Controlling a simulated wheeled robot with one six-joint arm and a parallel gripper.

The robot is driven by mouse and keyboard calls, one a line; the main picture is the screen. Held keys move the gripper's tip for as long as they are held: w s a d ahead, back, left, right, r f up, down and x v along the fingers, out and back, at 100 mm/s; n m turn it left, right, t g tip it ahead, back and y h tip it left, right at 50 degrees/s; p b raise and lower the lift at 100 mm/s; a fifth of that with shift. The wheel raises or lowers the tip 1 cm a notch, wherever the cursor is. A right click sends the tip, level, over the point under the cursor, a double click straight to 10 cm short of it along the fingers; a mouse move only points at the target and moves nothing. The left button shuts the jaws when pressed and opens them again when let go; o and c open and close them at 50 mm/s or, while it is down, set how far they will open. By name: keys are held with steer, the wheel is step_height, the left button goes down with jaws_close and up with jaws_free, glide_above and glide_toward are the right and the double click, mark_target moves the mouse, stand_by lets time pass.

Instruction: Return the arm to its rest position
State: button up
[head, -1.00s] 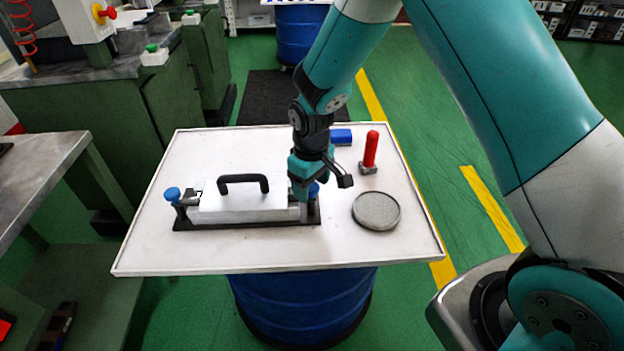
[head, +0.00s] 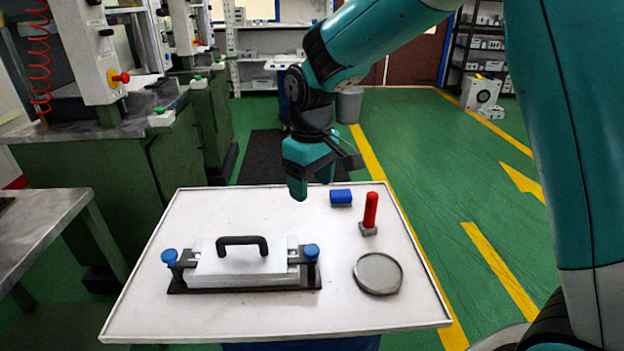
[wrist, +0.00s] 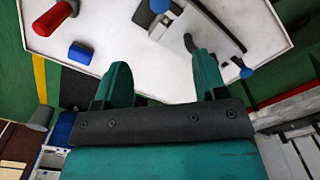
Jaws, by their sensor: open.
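My gripper (head: 308,190) hangs in the air above the far part of the white table, open and empty, clear of everything on it. In the wrist view its two teal fingers (wrist: 163,75) are spread apart with nothing between them. My arm reaches in from the upper right of the head view. The mould (head: 240,262) with its black handle sits on a dark base on the table, in front of and below the gripper. A blue knob stands at each end, the right one (head: 311,251) and the left one (head: 169,256).
On the table's right side are a blue block (head: 341,197), a red-handled tool (head: 370,212) standing upright and a round grey dish (head: 378,273). Green machines (head: 100,165) and a metal bench (head: 40,222) stand on the left. Green floor (head: 440,150) is open at the right.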

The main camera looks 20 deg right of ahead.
steer(key=shift+r, duration=0.2)
stand_by(0.3)
steer(key=s+a+r+y, duration=0.1)
steer(key=s+r, duration=0.1)
steer(key=s, duration=0.6)
steer(key=s+a+r+n+y+p, duration=0.1)
steer(key=s+a+r, duration=0.1)
steer(key=s, duration=0.6)
steer(key=s+a+r+y, duration=0.1)
steer(key=s+r+y, duration=0.1)
steer(key=s, duration=0.6)
steer(key=shift+s+a+r, duration=0.25)
steer(key=shift+s+r, duration=0.05)
steer(key=shift+r, duration=0.5)
